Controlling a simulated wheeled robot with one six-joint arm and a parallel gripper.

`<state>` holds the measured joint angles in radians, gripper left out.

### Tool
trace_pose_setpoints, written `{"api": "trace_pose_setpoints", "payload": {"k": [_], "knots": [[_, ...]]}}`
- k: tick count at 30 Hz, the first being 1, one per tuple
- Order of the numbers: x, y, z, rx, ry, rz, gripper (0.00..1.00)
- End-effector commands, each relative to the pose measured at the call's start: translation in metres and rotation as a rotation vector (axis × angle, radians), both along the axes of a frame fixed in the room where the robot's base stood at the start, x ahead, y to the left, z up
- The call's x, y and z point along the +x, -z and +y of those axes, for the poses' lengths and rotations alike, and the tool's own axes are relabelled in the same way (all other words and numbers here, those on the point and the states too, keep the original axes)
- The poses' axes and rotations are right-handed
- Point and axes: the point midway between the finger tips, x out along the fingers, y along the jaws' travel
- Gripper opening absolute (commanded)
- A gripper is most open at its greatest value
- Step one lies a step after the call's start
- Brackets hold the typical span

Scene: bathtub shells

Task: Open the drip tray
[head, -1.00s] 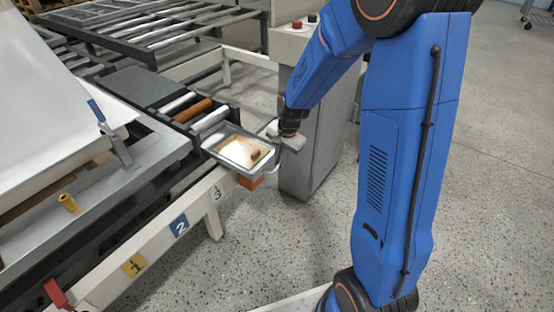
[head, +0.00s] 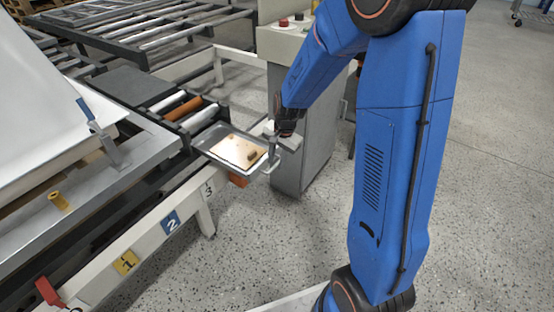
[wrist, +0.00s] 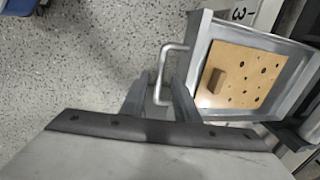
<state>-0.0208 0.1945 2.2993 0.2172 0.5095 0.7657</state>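The drip tray (head: 205,149) is a shallow grey metal tray jutting from the end of the roller conveyor. It holds a tan perforated board (head: 236,148) with a small brown block on it. Its pale bar handle (head: 272,167) is on the outer end and also shows in the wrist view (wrist: 157,85). My gripper (head: 271,148) is at this handle. In the wrist view its two fingers (wrist: 160,95) are apart, with the handle bar between them. I cannot see either finger pressing on the bar.
The conveyor's white rail (head: 145,245) carries labels 1, 2 and 3. A white tub shell (head: 40,100) lies at left. Speckled floor in front is clear.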

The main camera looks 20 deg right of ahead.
Motion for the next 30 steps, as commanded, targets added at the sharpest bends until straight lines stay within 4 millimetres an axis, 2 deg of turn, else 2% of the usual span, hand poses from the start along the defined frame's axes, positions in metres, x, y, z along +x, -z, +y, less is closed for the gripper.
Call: {"api": "trace_pose_setpoints", "payload": {"k": [4, 8, 24, 30], "knots": [[0.0, -0.005, 0.0, 0.001, 0.0, -0.001, 0.28], [-0.002, -0.02, -0.002, 0.001, 0.0, -0.003, 0.28], [-0.017, -0.121, -0.014, -0.001, 0.001, -0.004, 0.28], [-0.022, -0.153, -0.017, 0.0, 0.001, -0.003, 0.28]]}}
